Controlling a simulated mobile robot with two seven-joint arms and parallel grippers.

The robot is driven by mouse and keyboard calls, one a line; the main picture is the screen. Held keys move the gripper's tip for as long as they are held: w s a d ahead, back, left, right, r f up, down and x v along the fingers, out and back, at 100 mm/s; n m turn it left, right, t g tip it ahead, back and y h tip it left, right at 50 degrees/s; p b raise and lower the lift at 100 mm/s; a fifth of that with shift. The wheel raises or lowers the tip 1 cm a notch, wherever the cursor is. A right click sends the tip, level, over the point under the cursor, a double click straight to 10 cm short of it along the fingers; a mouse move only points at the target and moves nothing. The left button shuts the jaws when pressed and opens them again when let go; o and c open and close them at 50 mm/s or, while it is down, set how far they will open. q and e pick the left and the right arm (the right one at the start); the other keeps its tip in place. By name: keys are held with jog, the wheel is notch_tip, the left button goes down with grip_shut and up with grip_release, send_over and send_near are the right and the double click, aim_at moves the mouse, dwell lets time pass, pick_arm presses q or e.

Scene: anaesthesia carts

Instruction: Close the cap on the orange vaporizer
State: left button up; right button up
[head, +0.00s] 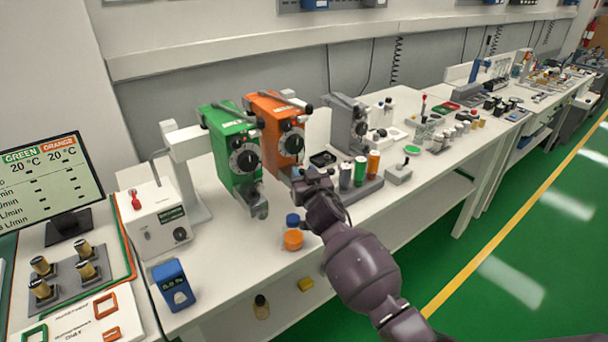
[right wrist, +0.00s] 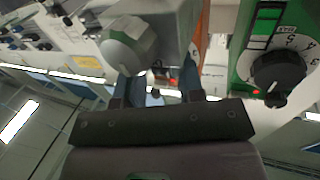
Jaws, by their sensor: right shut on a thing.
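The orange vaporizer (head: 275,120) stands on the white bench, right of the green vaporizer (head: 232,150). My right gripper (head: 298,174) is at the lower front of the orange vaporizer and hides its filler in the head view. In the right wrist view, a grey filler block with a rounded grey cap (right wrist: 128,42) sits at the fingers. The blue fingers (right wrist: 160,85) are on the cap or block; the exact contact is partly hidden. An orange edge of the vaporizer (right wrist: 203,35) shows behind. Whether the cap is fully seated cannot be told. My left gripper is out of view.
The green vaporizer's dial (right wrist: 277,72) is close beside my right gripper. An orange bottle with a blue top (head: 292,238) stands near the bench's front edge. Several coloured cylinders (head: 360,170) stand to the right. A blue device (head: 173,285) is front left.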

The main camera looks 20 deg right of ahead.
jog(key=shift+r+n+y+p, duration=0.2)
jog(key=shift+n+y+p, duration=0.2)
jog(key=shift+y+p, duration=0.25)
jog(key=shift+w+n+y+p, duration=0.15)
jog(key=shift+n+y+p, duration=0.35)
jog(key=shift+y+p, duration=0.3)
jog(key=shift+a+f+y, duration=0.1)
jog(key=shift+f+y, duration=0.05)
jog(key=shift+y, duration=0.3)
jog(key=shift+n, duration=0.3)
jog(key=o, duration=0.6)
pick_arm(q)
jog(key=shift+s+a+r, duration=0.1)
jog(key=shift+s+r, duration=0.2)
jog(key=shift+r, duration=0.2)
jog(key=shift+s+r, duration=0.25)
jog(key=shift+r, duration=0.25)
pick_arm(e)
jog(key=shift+s+f, duration=0.1)
jog(key=shift+s, duration=0.3)
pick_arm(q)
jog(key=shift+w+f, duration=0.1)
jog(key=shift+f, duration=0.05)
pick_arm(e)
jog(key=v, duration=1)
